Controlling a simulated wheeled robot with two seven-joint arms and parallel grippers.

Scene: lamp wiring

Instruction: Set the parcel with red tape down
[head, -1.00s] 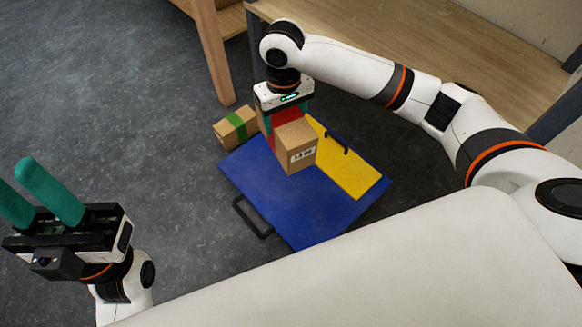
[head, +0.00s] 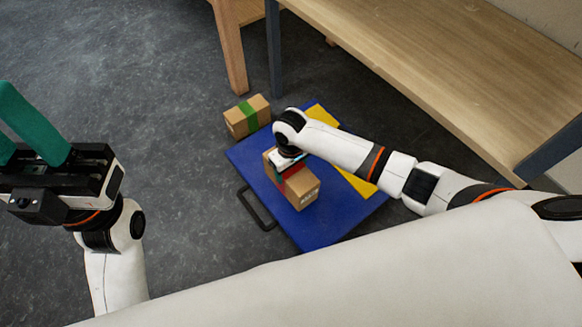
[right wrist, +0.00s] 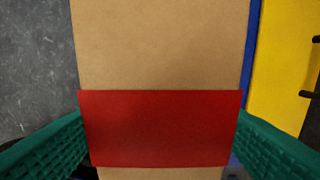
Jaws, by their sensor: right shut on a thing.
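The parcel with red tape (head: 304,191) is a brown cardboard box low over the blue surface (head: 338,222). I cannot tell whether its underside touches that surface. My right gripper (head: 288,166) is above it and shut on it. In the right wrist view, the red tape (right wrist: 160,128) crosses the parcel between the two green fingers. My left gripper (head: 22,125) is at the far left, raised, empty and open, its fingers apart.
A parcel with green tape (head: 247,116) stands on the grey floor just beyond the blue surface. A yellow panel (head: 358,184) lies at the right of the blue surface. A black handle (head: 254,208) sticks out at its left. A wooden bench (head: 440,70) stands behind.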

